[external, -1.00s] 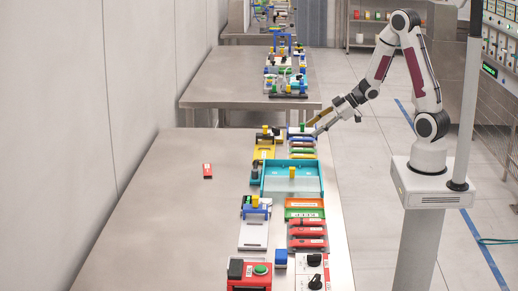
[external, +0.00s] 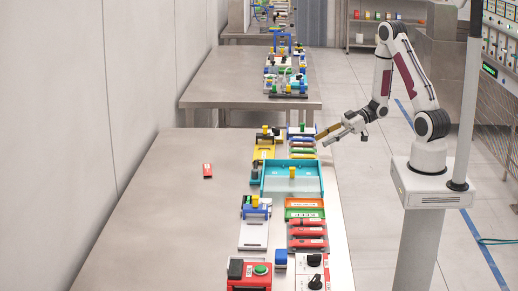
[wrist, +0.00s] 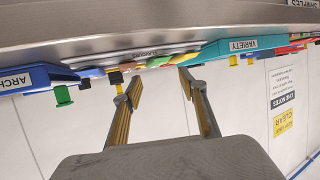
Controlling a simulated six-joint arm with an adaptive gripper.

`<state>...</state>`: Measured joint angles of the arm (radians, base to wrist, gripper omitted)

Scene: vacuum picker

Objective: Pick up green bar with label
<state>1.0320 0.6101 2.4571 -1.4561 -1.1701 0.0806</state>
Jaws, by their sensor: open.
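A rack (external: 302,140) of several coloured bars stands near the right edge of the near table. Another green piece (external: 304,213) lies nearer the camera, by an orange labelled bar. My gripper (external: 322,134) is open and empty, just right of the rack and beyond the table edge. In the wrist view my gripper (wrist: 156,86) has its fingers spread, with a green bar end (wrist: 158,62) showing between them, partly cut off by the table edge.
A teal tray (external: 292,191) stands just nearer than the rack, and a yellow holder (external: 264,149) stands left of it. A red block (external: 207,170) lies alone on the table's left half. The left side is otherwise clear.

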